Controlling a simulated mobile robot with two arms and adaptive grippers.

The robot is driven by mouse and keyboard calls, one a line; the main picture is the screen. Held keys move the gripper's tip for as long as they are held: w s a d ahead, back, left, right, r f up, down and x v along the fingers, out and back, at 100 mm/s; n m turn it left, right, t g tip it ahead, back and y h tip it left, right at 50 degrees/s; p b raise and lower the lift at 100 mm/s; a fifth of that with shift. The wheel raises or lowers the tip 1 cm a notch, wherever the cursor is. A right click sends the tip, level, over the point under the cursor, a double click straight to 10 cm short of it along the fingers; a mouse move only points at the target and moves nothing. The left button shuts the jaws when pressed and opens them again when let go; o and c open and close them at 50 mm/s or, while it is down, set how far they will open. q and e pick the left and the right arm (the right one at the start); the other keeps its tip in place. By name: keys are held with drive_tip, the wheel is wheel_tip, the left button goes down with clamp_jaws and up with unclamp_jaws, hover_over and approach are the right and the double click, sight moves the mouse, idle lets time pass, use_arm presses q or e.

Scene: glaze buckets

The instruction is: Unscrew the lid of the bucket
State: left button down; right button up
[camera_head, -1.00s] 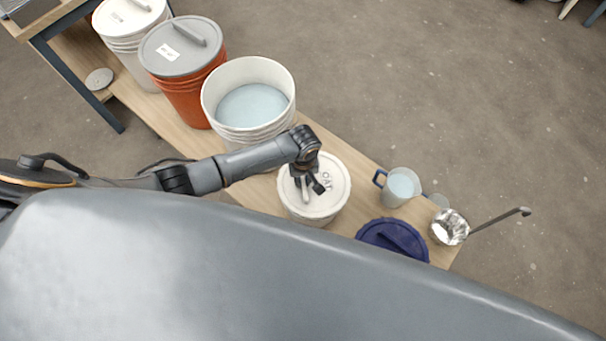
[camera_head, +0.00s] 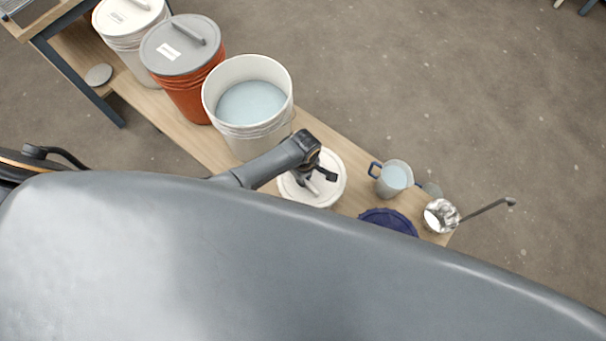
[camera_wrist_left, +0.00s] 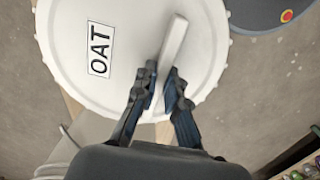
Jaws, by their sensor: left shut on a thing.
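The white bucket lid (camera_head: 331,160) sits on a bucket at the middle of the bench, partly hidden by my left arm and body. In the left wrist view the lid (camera_wrist_left: 80,70) carries an "OAT" label and a raised white bar handle (camera_wrist_left: 174,42). My left gripper (camera_head: 318,180) is over the lid from above. In the left wrist view its fingers (camera_wrist_left: 161,80) are on either side of the near end of the bar and shut on it. The bucket's lower part is hidden. My right gripper is not in view.
A large open white bucket (camera_head: 222,105) of pale blue glaze stands close beside, with an orange bucket (camera_head: 186,98) beyond. A jug (camera_head: 392,180), a metal ladle (camera_head: 440,216) and a navy lid (camera_head: 390,218) crowd the right end. The floor beyond the bench is clear.

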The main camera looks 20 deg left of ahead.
use_arm(q)
drive_tip(key=shift+s+f, duration=0.1)
drive_tip(key=c, duration=1.3)
unclamp_jaws()
drive_tip(key=o, duration=0.8)
wheel_tip(320, 180, up, 7)
drive_tip(key=p, duration=0.7)
drive_tip(key=shift+p, duration=0.35)
